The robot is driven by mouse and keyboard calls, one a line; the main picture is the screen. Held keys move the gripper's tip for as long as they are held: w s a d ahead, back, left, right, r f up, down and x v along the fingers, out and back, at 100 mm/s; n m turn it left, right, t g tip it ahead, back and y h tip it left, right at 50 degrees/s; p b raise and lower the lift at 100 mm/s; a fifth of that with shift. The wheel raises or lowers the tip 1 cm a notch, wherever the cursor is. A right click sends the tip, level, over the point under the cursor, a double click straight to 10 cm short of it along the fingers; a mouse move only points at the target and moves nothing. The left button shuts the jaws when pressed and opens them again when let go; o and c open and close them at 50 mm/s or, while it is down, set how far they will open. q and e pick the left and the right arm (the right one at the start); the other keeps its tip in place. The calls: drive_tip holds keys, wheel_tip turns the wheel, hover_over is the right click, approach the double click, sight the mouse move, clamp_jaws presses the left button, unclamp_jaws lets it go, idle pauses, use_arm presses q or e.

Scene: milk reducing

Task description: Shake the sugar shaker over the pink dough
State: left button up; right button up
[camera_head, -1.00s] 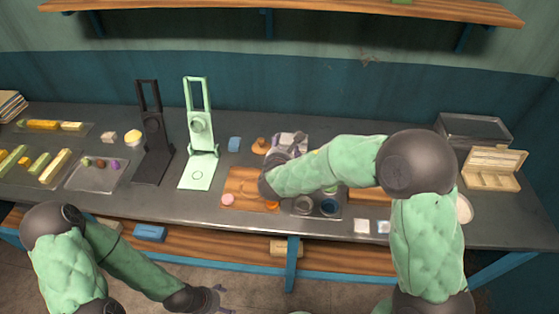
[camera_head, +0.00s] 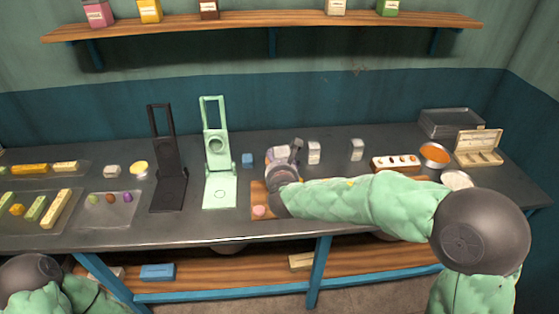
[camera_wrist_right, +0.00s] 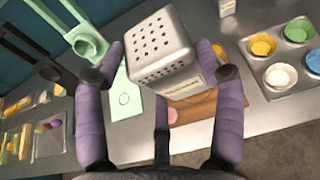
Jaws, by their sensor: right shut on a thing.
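The sugar shaker (camera_wrist_right: 163,50) is a metal box with a perforated top. In the right wrist view it sits tilted between the purple fingers of my right gripper (camera_wrist_right: 165,75), which is shut on it. In the head view, my right gripper (camera_head: 284,158) holds it above the back of the wooden board. The pink dough (camera_head: 259,211) is a small round piece at the board's front left. It also shows in the right wrist view (camera_wrist_right: 172,115), below the shaker and partly hidden. My left gripper is out of view.
The wooden board (camera_head: 258,190) is mostly covered by my right arm. A mint-green press (camera_head: 219,190) and a black press (camera_head: 168,190) stand to its left. Small boxes stand behind my arm. A tray of coloured cups (camera_wrist_right: 272,90) shows in the right wrist view.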

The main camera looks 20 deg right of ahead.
use_arm(q)
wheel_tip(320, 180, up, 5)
drive_tip(key=p, duration=0.5)
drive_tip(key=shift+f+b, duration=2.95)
drive_tip(key=shift+b, duration=0.4)
use_arm(e)
drive_tip(key=shift+w+a+f+n+t+h, duration=0.2)
drive_tip(key=shift+a+f+n+t+h, duration=0.35)
drive_tip(key=shift+f+n+h, duration=1.45)
drive_tip(key=shift+w+a+f+n+t+h, duration=0.25)
drive_tip(key=shift+a+f+n+h, duration=0.4)
drive_tip(key=shift+f+n, duration=2.65)
drive_tip(key=shift+w+a+f+n+t+h, duration=0.15)
drive_tip(key=shift+a+f+n+t+h, duration=0.55)
drive_tip(key=shift+f+n, duration=2)
drive_tip(key=shift+a+r+g+h, duration=0.1)
drive_tip(key=shift+r+g+h, duration=0.2)
drive_tip(key=shift+h, duration=0.05)
